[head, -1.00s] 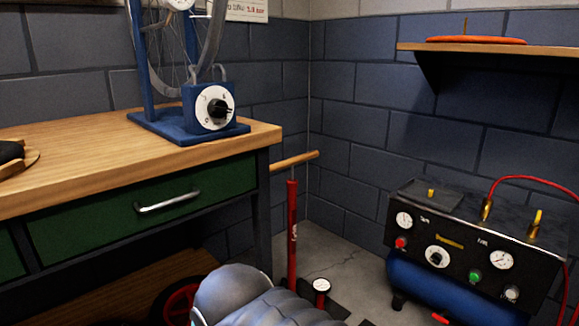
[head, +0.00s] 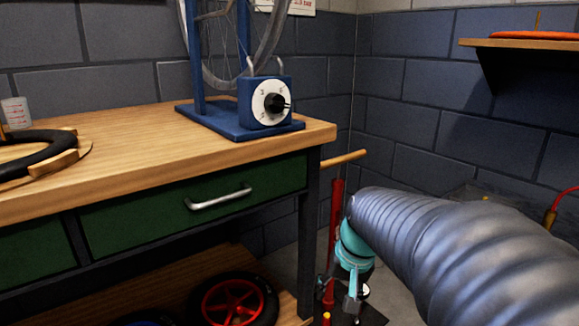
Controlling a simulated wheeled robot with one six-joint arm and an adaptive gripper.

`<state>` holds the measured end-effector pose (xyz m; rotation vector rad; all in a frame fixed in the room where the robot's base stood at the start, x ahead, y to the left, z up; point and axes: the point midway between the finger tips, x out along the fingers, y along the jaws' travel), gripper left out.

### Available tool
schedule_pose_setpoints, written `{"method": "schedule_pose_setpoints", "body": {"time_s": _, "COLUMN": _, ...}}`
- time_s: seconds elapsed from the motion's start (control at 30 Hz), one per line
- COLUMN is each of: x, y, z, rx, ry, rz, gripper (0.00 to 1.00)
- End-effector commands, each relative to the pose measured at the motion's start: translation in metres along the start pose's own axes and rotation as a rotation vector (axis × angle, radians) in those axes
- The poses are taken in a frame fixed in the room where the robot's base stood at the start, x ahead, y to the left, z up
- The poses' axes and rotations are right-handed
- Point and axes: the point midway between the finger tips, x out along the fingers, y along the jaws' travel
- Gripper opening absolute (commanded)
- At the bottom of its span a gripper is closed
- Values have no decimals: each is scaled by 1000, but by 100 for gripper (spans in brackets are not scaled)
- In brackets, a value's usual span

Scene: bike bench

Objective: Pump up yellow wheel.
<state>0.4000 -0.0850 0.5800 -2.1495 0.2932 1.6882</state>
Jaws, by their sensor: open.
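No yellow wheel can be made out. A spoked wheel (head: 268,45) stands upright in a blue stand on the bench, cut off by the top edge. A wheel with a red hub (head: 238,302) lies on the lower shelf. A red floor pump (head: 336,225) with a wooden handle (head: 344,159) stands beyond the bench's right end. My gripper (head: 340,296), teal and grey, hangs low beside the pump's tube and is open. My arm hides part of the pump's base, and whether the gripper touches the pump cannot be told.
The bench (head: 130,155) has green drawers. A blue box with a dial (head: 266,103) sits on the stand. A wall shelf (head: 520,44) holds an orange disc.

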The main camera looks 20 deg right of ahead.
Motion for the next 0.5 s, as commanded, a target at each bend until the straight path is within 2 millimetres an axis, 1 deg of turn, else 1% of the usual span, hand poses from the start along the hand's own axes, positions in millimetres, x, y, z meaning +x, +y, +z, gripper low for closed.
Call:
{"method": "schedule_pose_setpoints", "body": {"time_s": 0.03, "x": 7, "y": 7, "z": -19, "rx": 57, "ry": -22, "rz": -19, "gripper": 52}}
{"method": "schedule_pose_setpoints", "body": {"time_s": 0.17, "x": 20, "y": 18, "z": -66, "rx": 189, "ry": -58, "rz": -94, "gripper": 52}}
{"method": "schedule_pose_setpoints", "body": {"time_s": 0.37, "x": 39, "y": 40, "z": -144, "rx": 384, "ry": -89, "rz": -255, "gripper": 52}}
{"method": "schedule_pose_setpoints", "body": {"time_s": 0.4, "x": 41, "y": 45, "z": -161, "rx": 421, "ry": -91, "rz": -295, "gripper": 52}}
{"method": "schedule_pose_setpoints", "body": {"time_s": 0.47, "x": 45, "y": 53, "z": -187, "rx": 473, "ry": -90, "rz": -359, "gripper": 52}}
{"method": "schedule_pose_setpoints", "body": {"time_s": 0.5, "x": 47, "y": 59, "z": -205, "rx": 506, "ry": -87, "rz": -407, "gripper": 52}}
